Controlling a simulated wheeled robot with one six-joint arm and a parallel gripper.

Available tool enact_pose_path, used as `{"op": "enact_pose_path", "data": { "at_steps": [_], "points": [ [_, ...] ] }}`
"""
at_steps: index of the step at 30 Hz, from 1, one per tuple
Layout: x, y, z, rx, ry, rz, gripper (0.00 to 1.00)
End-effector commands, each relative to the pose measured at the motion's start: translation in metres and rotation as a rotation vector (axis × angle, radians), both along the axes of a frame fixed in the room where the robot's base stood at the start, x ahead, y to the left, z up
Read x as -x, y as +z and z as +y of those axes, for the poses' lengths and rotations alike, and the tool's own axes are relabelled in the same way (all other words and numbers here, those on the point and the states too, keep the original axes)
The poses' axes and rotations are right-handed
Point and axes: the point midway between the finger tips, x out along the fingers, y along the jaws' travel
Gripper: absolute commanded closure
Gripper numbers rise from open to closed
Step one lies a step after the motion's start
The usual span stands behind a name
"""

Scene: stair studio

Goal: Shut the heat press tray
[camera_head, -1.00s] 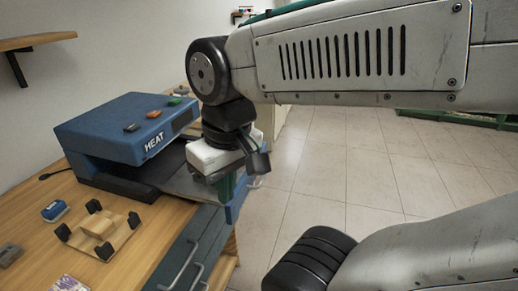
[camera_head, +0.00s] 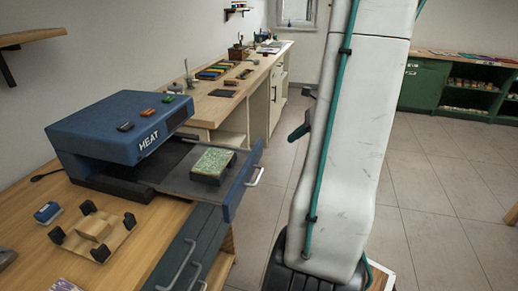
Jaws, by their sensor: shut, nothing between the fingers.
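The blue heat press (camera_head: 120,125), marked HEAT, stands on the wooden bench at left. Its dark tray (camera_head: 160,180) is pulled out to the right, with a blue front panel (camera_head: 243,180) and a pale bar handle (camera_head: 256,177). A green patterned block (camera_head: 213,162) lies on the tray. My pale arm link stands upright right of the tray, apart from it. A small dark part juts out from the link's left side; I cannot tell what it is. My gripper's fingers do not show; the link may hide them.
A wooden fixture with black corner posts (camera_head: 97,230) and a small blue object (camera_head: 49,212) lie on the bench before the press. Drawers with bar handles (camera_head: 180,262) are below. A long cluttered counter (camera_head: 215,100) runs behind. Tiled floor (camera_head: 440,190) is clear at right.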

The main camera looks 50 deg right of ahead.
Motion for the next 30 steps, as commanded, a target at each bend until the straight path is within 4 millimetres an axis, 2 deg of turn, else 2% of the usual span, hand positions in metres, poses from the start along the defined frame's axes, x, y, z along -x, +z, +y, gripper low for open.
{"op": "enact_pose_path", "data": {
  "at_steps": [1,3,8,21,24,30],
  "points": [
    [0.007,-0.005,-0.011,-0.022,-0.048,-0.002,1.0],
    [0.012,-0.009,-0.019,-0.04,-0.088,-0.005,1.0],
    [0.006,-0.019,-0.019,-0.051,-0.108,-0.006,1.0],
    [-0.053,-0.083,0.006,-0.049,-0.102,-0.004,1.0],
    [-0.069,-0.081,0.013,-0.045,-0.1,-0.006,1.0],
    [-0.085,-0.081,0.019,-0.046,-0.104,-0.006,1.0]
  ]
}}
